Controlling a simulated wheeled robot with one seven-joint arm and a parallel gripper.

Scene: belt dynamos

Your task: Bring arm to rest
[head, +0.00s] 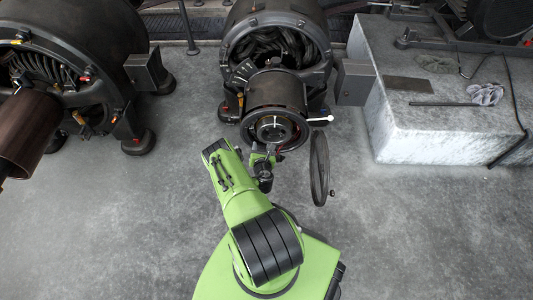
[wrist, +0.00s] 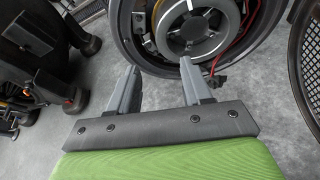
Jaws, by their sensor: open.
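My green arm reaches forward from my base in the head view, toward the middle dynamo (head: 275,97). My gripper (wrist: 160,78) shows in the wrist view with its two grey fingers spread apart and nothing between them. The dynamo's round end with its metal hub (wrist: 190,28) lies just beyond the fingertips, and I see no clear contact. In the head view the gripper's fingers are too small and partly hidden to make out.
Another dynamo (head: 75,50) is at the left. A grey block (head: 420,135) at the right bears a rod (head: 443,104) and a cloth (head: 485,94). The floor (head: 430,230) around my base is clear.

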